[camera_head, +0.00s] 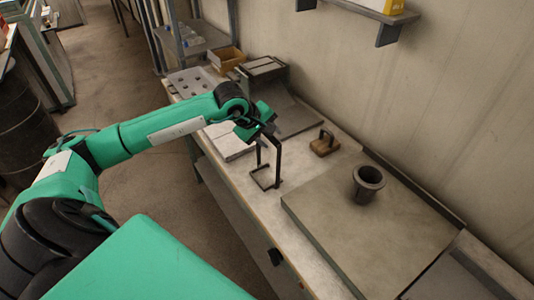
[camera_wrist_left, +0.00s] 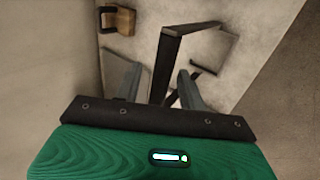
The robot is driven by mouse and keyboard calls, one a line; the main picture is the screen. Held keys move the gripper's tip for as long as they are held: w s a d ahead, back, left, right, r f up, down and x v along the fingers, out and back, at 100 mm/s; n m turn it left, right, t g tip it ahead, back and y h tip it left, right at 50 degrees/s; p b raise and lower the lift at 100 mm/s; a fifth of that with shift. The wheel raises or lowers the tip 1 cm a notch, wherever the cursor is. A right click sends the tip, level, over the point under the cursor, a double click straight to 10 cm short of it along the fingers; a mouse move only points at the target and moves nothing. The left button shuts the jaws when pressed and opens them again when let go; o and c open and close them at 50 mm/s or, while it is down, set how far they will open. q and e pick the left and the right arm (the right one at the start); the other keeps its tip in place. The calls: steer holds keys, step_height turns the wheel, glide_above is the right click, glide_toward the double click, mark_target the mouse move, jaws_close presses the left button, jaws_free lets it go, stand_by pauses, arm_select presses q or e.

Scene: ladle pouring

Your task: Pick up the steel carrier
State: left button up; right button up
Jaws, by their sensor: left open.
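The steel carrier (camera_head: 279,163) is a thin dark open frame standing upright near the front edge of the workbench. My left gripper (camera_head: 262,124) is at the top of it, pointing down. In the left wrist view, the carrier (camera_wrist_left: 167,62) shows as a dark bar between the two spread fingers of my left gripper (camera_wrist_left: 154,82), with gaps beside it. The jaws are open and not closed on the bar. The carrier's lower part is partly hidden by the gripper in the wrist view. My right gripper is not in view.
A dark flanged cup (camera_head: 367,185) stands on a large grey slab (camera_head: 340,225) to the right. A brown block with a handle (camera_head: 324,145) sits behind the carrier. A dark metal box (camera_head: 263,68) and a cardboard box (camera_head: 226,59) are farther back. The wall bounds the bench.

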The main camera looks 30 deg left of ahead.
arm_select(q)
jaws_close()
stand_by(1.4)
